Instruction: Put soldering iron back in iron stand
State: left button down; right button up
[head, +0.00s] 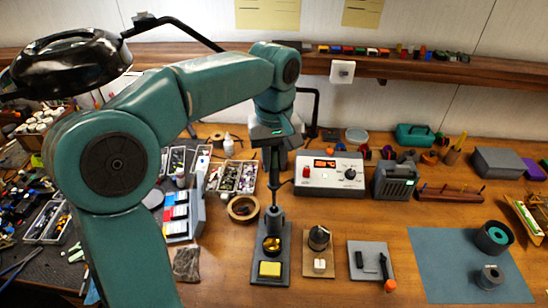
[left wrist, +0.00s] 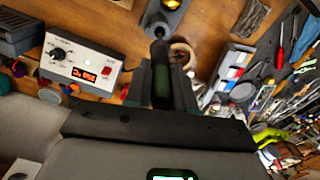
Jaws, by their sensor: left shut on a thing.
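My left gripper (head: 272,143) is shut on the dark handle of the soldering iron (head: 273,183), which hangs upright below it. In the left wrist view the iron (left wrist: 161,82) lies between the two fingers of the gripper (left wrist: 162,75). The iron stand (head: 284,262) has a dark base, a brass-coloured part and a yellow sponge at its front. The iron's lower end overlaps the back of the stand in the head view; I cannot tell if it is inside the holder or above it. A grey edge of the stand (left wrist: 178,18) shows at the top of the left wrist view. My right gripper is not in view.
The soldering station (head: 330,174) stands right of the iron, with a grey fan-like box (head: 395,178) beside it. A tape roll (head: 242,208) and a card rack (head: 181,214) are left. Small holders and a blue mat (head: 440,262) lie right of the stand.

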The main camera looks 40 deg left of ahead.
aim_at(274, 187)
pick_arm(q)
jog(key=shift+f, duration=0.2)
jog(key=shift+f+b, duration=3.35)
jog(key=shift+f, duration=0.9)
jog(key=shift+c, duration=2.4)
grip_release()
jog(key=shift+r, duration=0.1)
notch_tip(274, 187, up, 9)
jog(key=p, duration=0.8)
